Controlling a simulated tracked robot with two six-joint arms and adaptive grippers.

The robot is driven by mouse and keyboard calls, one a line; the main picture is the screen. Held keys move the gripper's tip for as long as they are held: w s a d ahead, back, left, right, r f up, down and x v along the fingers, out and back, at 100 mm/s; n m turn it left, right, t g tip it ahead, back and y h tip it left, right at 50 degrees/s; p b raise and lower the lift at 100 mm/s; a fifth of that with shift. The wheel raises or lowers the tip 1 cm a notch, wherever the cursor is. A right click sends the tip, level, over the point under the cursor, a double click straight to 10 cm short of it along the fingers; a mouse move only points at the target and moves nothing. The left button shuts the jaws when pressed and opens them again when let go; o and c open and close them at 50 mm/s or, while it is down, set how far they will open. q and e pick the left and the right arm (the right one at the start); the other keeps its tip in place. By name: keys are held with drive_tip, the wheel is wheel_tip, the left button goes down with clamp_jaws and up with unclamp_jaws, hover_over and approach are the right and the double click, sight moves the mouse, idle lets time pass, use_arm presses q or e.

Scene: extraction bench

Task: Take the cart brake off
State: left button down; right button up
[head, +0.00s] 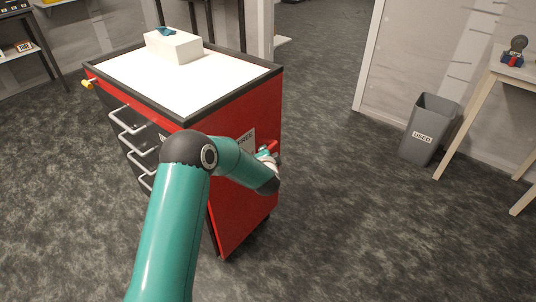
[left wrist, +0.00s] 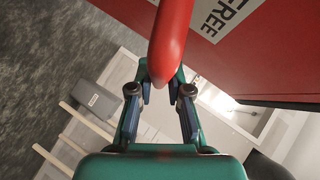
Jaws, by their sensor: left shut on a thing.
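The red cart (head: 240,190) stands left of centre with a white top in a black rim. On its right-hand side is a red brake lever (head: 271,147), beside a white label (head: 246,141) reading "FREE". In the left wrist view the lever (left wrist: 171,45) is a thick red bar with a rounded end, and it runs between my fingers. My left gripper (head: 266,157) is shut on the lever; my own arm partly hides the cart side in the head view. My left gripper also shows in the left wrist view (left wrist: 163,88). My right gripper is not in view.
A white block (head: 173,47) with a small blue thing on it sits on the cart top. Drawer handles (head: 127,121) and a yellow-tipped knob (head: 87,84) are on the cart's left. A grey "USED" bin (head: 430,128) and a table (head: 490,90) stand right. The floor between is clear.

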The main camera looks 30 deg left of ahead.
use_arm(q)
drive_tip(key=shift+w+a+r, duration=0.1)
drive_tip(key=shift+r, duration=0.2)
drive_tip(key=c, duration=1.1)
unclamp_jaws()
drive_tip(key=shift+f, duration=0.1)
drive_tip(key=v, duration=1.2)
drive_tip(key=shift+f, duration=0.2)
